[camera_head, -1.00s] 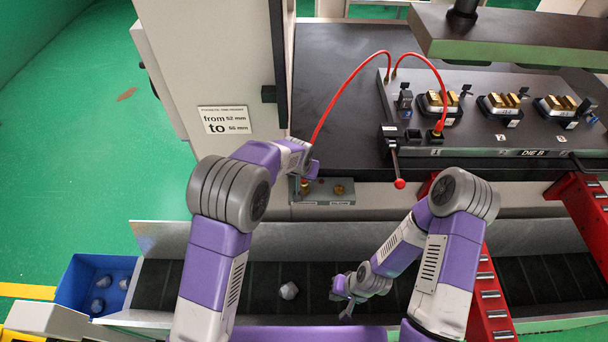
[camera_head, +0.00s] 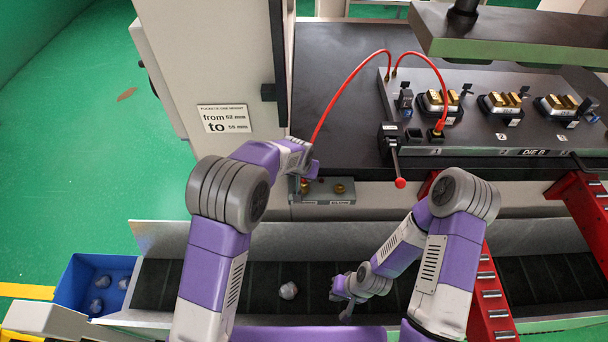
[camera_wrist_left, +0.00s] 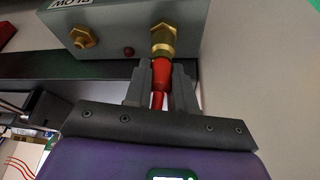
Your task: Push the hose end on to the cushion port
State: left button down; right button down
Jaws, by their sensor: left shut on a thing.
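The red hose (camera_head: 345,92) arches from the die plate down to my left gripper. In the left wrist view my left gripper (camera_wrist_left: 160,88) is shut on the red hose end (camera_wrist_left: 161,73). The hose end is in line with the brass cushion port (camera_wrist_left: 163,40) and its tip meets the port's lower end. How far it is seated I cannot tell. The other brass port (camera_wrist_left: 83,36), by the blow label, is bare. Both ports sit on a grey block (camera_head: 322,198), where my left wrist partly covers the cushion port. My right gripper (camera_head: 341,304) is open and empty over the trough.
A dark trough (camera_head: 220,285) runs below, with a grey lump (camera_head: 288,290) in it. A blue bin (camera_head: 75,283) holds several lumps at left. A lever with a red knob (camera_head: 400,183) sticks out right of the block. Red roller rails (camera_head: 492,290) stand farther right.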

dwell(0.3)
pick_arm(q)
jog(key=shift+c, duration=1.9)
grip_release()
jog(key=shift+r, duration=0.1)
jog(key=shift+r+p, duration=2.15)
jog(key=shift+r, duration=1.3)
grip_shut()
